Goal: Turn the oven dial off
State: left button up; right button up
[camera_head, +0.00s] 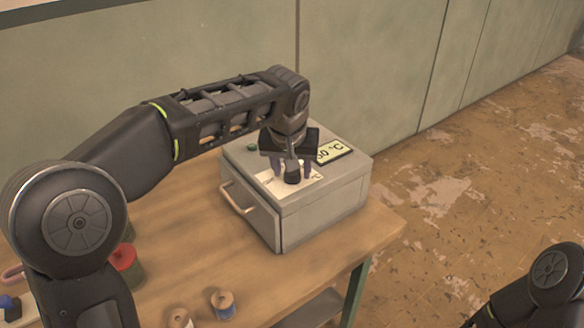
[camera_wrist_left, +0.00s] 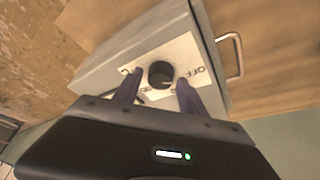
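The oven (camera_head: 325,205) is a grey metal box on the wooden table, with a handle on its front. Its dial (camera_wrist_left: 161,74) is a black round knob on a white label marked OFF (camera_wrist_left: 188,74); the dial also shows in the head view (camera_head: 292,173). My left gripper (camera_head: 292,170) reaches down over the top of the oven. In the left wrist view its two fingers (camera_wrist_left: 158,82) are apart, one on each side of the dial, with gaps between them and it. The dial's pointer direction is hard to make out. My right gripper is out of view.
Spools (camera_head: 223,303) and a red-topped container (camera_head: 123,257) stand on the table (camera_head: 190,235). A green wall is behind.

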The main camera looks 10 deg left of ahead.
pick_arm(q)
jog(key=shift+o, duration=0.6)
jog(key=v, duration=0.7)
jog(key=shift+r, duration=0.4)
jog(key=shift+s+d, duration=0.1)
jog(key=shift+s, duration=0.05)
